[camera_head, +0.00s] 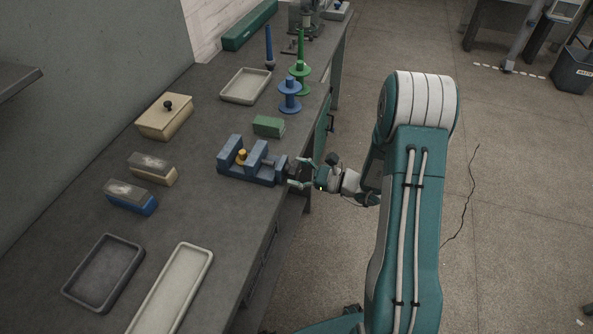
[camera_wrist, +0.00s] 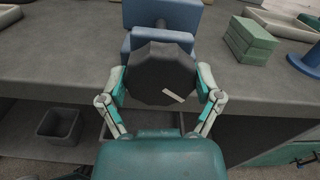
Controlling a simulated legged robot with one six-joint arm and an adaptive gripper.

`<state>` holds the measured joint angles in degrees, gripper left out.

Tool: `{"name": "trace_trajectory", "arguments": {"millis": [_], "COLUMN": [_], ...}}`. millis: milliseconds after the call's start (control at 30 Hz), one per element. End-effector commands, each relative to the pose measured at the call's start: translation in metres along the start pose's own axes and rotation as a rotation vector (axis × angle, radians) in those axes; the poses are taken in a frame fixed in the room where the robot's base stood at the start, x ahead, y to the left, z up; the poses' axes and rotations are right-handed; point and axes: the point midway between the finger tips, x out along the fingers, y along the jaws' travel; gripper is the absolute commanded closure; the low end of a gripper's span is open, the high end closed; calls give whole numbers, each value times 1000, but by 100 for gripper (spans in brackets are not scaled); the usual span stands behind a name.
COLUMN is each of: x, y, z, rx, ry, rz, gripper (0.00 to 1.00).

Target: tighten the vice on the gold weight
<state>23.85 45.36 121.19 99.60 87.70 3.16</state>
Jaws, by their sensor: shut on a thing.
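The blue vice (camera_head: 232,173) stands near the front edge of the grey bench. The small gold weight (camera_head: 241,155) sits between its two jaws; from this angle I cannot tell whether both jaws touch it. My gripper (camera_head: 297,174) is at the vice's outer end, beyond the bench edge. In the wrist view my gripper (camera_wrist: 160,88) has its fingers on either side of the vice's dark many-sided knob (camera_wrist: 158,72) and is shut on it. The knob has a pale mark at its lower right. The vice body (camera_wrist: 158,14) shows behind the knob, and the gold weight is hidden there.
A green block (camera_head: 268,126) lies just behind the vice. Blue and green spools (camera_head: 290,98) stand further back. A lidded beige box (camera_head: 165,117), two brushes (camera_head: 152,168) and two trays (camera_head: 104,272) are at the left.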

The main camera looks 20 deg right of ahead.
Motion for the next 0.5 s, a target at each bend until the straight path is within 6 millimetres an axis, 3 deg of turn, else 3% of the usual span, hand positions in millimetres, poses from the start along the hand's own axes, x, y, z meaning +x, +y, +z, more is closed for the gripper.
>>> {"name": "trace_trajectory", "arguments": {"millis": [300, 500], "x": [0, 0], "y": [-2, -2], "z": [0, 0], "rx": [177, 194], "ry": [0, 0], "rz": [-2, -3], "gripper": [65, 65]}}
